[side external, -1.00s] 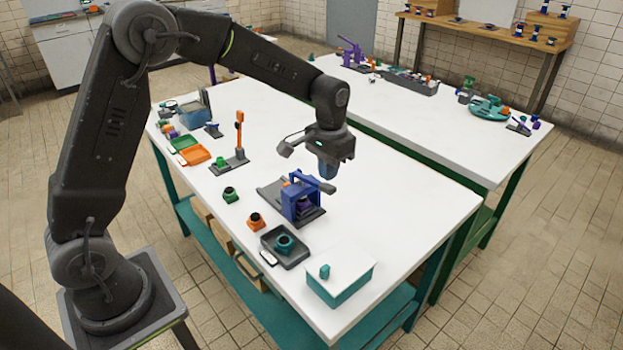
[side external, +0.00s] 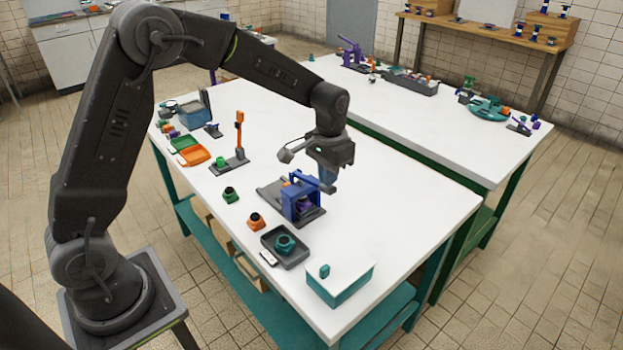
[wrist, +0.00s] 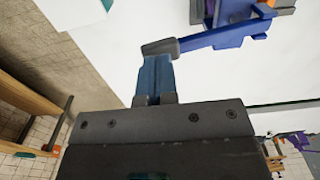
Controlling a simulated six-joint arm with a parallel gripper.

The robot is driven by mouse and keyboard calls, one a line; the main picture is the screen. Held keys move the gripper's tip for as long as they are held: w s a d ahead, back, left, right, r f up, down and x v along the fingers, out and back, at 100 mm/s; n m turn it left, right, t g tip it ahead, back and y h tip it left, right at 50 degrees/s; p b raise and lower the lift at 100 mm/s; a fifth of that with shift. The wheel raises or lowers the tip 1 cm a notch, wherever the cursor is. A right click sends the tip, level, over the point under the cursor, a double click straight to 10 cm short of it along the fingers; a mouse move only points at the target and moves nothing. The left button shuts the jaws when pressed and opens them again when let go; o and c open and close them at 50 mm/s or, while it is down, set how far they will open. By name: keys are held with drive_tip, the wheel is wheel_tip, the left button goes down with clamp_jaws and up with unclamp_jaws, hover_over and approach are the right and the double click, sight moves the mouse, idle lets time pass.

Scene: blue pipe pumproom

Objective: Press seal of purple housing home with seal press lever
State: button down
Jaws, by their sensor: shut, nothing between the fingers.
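The blue seal press (side external: 289,204) stands on a grey base on the near white table. The purple housing (side external: 304,203) sits inside its frame, mostly hidden, so I cannot tell how deep its seal is. The press lever sticks out to the right, with a grey grip (side external: 329,188) at its end. In the wrist view the blue lever arm (wrist: 217,37) leads to the grey grip (wrist: 160,46). My gripper (side external: 327,182) is shut and empty, its fingertips pointing down at the lever's grip end. In the wrist view the fingertips (wrist: 155,60) appear at the grip; contact is unclear.
In front of the press are an orange part (side external: 256,221), a green part (side external: 230,194), a dark tray (side external: 290,257) with a teal part, and a teal-sided box (side external: 340,284). An orange-posted stand (side external: 239,140) is at left. The table right of the press is clear.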

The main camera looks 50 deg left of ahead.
wheel_tip(320, 180, down, 7)
drive_tip(key=shift+f, duration=0.2)
idle(1.7)
drive_tip(key=shift+s+f, duration=0.1)
drive_tip(key=shift+s, duration=0.05)
idle(0.4)
drive_tip(key=shift+w+r, duration=0.2)
drive_tip(key=shift+r, duration=6)
